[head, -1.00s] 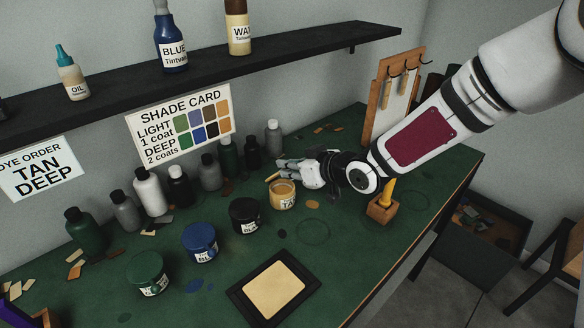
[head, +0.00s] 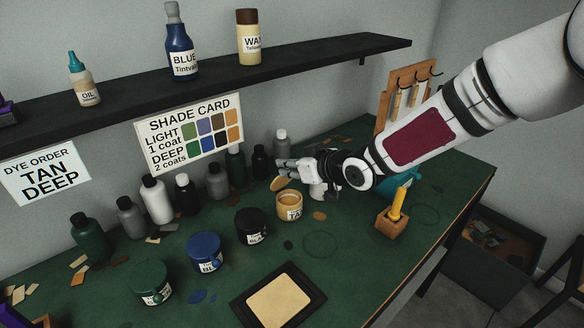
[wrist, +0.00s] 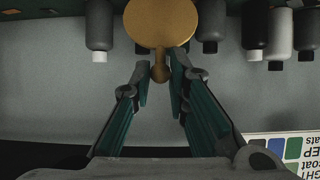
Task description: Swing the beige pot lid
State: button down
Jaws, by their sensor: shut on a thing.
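The beige pot lid (wrist: 160,22) is a round tan disc with a small tab, seen in the wrist view. In the head view the lid (head: 280,184) hangs tilted just behind and left of the tan pot's rim. My gripper (wrist: 161,82) is shut on the lid's tab, which sits between the fingertips. In the head view my gripper (head: 284,169) is low over the bench, behind the tan pot. The tan pot (head: 289,206) stands open with tan dye inside.
Black (head: 251,226), blue (head: 204,252) and green (head: 151,283) lidded pots stand left of the tan pot. Several bottles line the wall behind. A wooden block (head: 391,224) with a yellow tool stands at right. A framed tan panel (head: 278,302) lies in front.

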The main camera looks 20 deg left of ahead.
jog(key=shift+w+a+r+b, duration=0.25)
jog(key=shift+w+a, duration=0.1)
jog(key=shift+a, duration=0.25)
jog(key=shift+w+a+r+b, duration=0.1)
jog(key=shift+w+a+b, duration=0.2)
jog(key=shift+a, duration=0.3)
jog(key=shift+w+a, duration=0.2)
jog(key=shift+a, duration=0.15)
jog(key=c, duration=1.5)
grip_release()
jog(key=shift+o, duration=0.2)
